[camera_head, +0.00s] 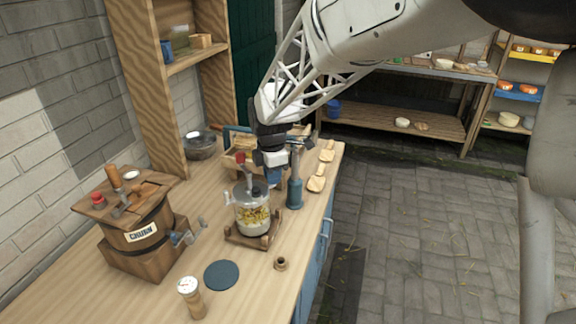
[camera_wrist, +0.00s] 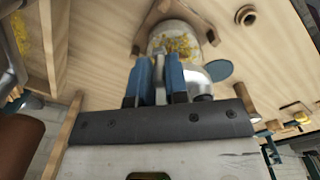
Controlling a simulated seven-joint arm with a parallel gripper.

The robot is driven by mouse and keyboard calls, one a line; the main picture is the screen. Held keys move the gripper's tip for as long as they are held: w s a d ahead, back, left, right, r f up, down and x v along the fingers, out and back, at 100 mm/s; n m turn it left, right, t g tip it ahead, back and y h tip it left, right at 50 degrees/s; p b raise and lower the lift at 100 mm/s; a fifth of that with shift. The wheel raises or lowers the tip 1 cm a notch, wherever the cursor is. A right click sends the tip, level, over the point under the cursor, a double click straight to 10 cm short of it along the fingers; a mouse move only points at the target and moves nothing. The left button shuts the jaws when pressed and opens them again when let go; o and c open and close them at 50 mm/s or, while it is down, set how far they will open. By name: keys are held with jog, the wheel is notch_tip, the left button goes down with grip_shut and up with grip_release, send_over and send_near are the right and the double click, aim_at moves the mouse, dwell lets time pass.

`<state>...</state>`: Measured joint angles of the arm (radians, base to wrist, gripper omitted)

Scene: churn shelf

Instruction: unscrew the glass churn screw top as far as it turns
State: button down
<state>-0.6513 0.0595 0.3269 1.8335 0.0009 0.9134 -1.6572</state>
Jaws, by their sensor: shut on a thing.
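The glass churn (camera_head: 253,215) stands upright on a wooden base on the bench, with yellow bits inside. It also shows in the wrist view (camera_wrist: 180,40), beyond my fingertips. My gripper (camera_head: 274,179) comes down from above at the churn's top, with blue fingers. In the wrist view the fingers (camera_wrist: 160,75) are close together around a narrow grey part, which looks like part of the screw top. A pale rounded part (camera_wrist: 193,76) shows beside the right finger. The fingers hide much of the top, and its thread cannot be seen.
A wooden churn box (camera_head: 143,237) stands at left. A dark blue disc (camera_head: 221,275), a shaker (camera_head: 191,298) and a small wooden ring (camera_head: 281,263) lie in front. A blue post (camera_head: 295,192) stands close right of the churn. A crate is behind.

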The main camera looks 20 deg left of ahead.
jog(key=shift+w+a+r+n, duration=0.1)
jog(key=shift+w+a+n, duration=0.1)
jog(key=shift+a+n, duration=0.4)
jog(key=shift+w+a+f+n, duration=0.1)
jog(key=shift+w+a+n, duration=0.15)
jog(key=shift+n, duration=0.7)
jog(key=shift+w+a+r+n, duration=0.1)
jog(key=shift+w+a+n, duration=0.1)
jog(key=shift+a+n, duration=0.4)
jog(key=shift+d+n, duration=0.15)
jog(key=shift+n, duration=0.1)
jog(key=c, duration=1.1)
grip_release()
jog(key=shift+r, duration=0.1)
jog(key=shift+r, duration=3.75)
